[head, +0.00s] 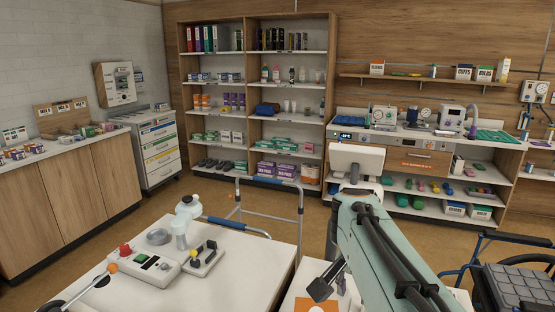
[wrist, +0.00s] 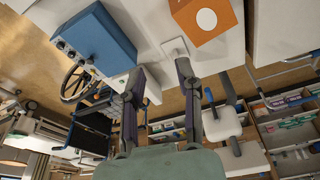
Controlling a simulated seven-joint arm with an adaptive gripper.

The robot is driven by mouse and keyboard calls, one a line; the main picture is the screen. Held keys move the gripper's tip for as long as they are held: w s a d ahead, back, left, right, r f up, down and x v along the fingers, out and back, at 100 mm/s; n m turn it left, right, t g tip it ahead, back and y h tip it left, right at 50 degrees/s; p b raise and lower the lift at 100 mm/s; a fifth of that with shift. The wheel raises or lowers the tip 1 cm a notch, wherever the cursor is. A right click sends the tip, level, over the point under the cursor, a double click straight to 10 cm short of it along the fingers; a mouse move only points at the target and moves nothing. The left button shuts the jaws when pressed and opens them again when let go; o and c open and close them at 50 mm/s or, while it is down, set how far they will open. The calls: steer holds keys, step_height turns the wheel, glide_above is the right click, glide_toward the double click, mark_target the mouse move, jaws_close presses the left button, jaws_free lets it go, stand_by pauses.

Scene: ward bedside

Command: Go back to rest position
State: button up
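My gripper (head: 325,284) is at the bottom middle of the head view, over a white tabletop (head: 283,297). In the wrist view its two dark fingers (wrist: 160,70) stand apart, with nothing held between them. An orange item with a white round mark (wrist: 205,18) lies on the white surface beyond the fingertips in the wrist view. My mint-green arm hides part of the table and floor in the head view.
A white table (head: 215,285) at left front bears a control unit with a red knob (head: 140,266). A walker frame (head: 300,212) stands behind it. A wheelchair (head: 515,285) is at right. In the wrist view a blue box-shaped device (wrist: 95,38) is at upper left.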

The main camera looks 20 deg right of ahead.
steer(key=s+a+n+y, duration=0.1)
steer(key=s+a+n, duration=0.3)
steer(key=a, duration=0.5)
steer(key=s+a+n+y, duration=0.1)
steer(key=s+a+n, duration=0.3)
steer(key=a, duration=0.4)
steer(key=s+a+f+n+g+y, duration=0.1)
steer(key=s+a+f+n, duration=0.3)
steer(key=s+f, duration=0.3)
steer(key=shift+s+a+g, duration=0.15)
steer(key=shift+s+g, duration=0.25)
steer(key=shift+s, duration=0.8)
steer(key=shift+f, duration=0.1)
